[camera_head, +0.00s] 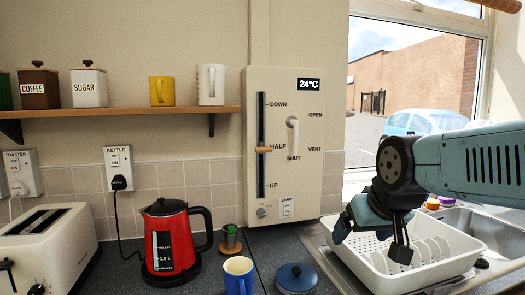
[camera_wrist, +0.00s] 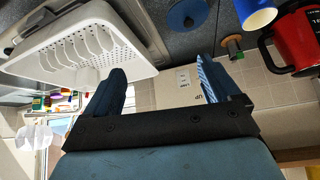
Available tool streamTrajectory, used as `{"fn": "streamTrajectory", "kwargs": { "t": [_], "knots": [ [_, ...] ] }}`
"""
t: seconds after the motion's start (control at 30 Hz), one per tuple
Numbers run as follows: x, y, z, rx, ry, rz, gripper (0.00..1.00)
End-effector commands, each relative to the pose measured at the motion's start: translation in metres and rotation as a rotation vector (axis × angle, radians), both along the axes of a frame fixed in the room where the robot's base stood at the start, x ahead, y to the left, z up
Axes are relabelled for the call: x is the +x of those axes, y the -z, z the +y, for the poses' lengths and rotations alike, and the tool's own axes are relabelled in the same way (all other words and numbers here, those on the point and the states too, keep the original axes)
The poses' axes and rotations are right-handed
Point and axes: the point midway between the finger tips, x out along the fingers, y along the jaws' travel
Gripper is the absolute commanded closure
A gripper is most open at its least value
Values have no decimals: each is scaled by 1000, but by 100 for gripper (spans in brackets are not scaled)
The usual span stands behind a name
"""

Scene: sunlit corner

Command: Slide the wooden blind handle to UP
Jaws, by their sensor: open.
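The wooden blind handle (camera_head: 264,150) sits on a dark vertical slot (camera_head: 261,175) at the HALF mark. DOWN is labelled near the slot's top and UP near its bottom. The slot is on a cream control panel (camera_head: 308,185) on the wall. My gripper (camera_head: 371,243) is to the right of the panel and lower than the handle, over the dish rack area. In the wrist view my gripper (camera_wrist: 163,74) is open and empty. Part of the panel (camera_wrist: 178,88) with the UP label shows upside down between its fingers there; the handle is not visible in that view.
A white dish rack (camera_head: 432,274) stands by the sink below my arm. The panel also carries a white OPEN/VENT/SHUT lever (camera_head: 292,130) and a lamp switch (camera_head: 287,206). A red kettle (camera_head: 168,240), blue mug (camera_head: 238,273) and blue-lidded pot (camera_head: 296,278) stand on the counter.

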Motion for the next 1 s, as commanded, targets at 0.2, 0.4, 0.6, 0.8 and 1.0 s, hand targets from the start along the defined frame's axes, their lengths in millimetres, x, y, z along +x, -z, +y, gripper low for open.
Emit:
{"fn": "streamTrajectory", "kwargs": {
  "t": [0.2,0.4,0.6,0.8,1.0],
  "knots": [
    [83,-9,19,21,-41,-214,11],
    [150,-19,39,44,-70,-422,11],
    [205,-28,62,67,-92,-628,11],
    [247,-35,86,89,-110,-835,11],
    [275,-38,111,112,-124,-1042,11]
  ]
}}
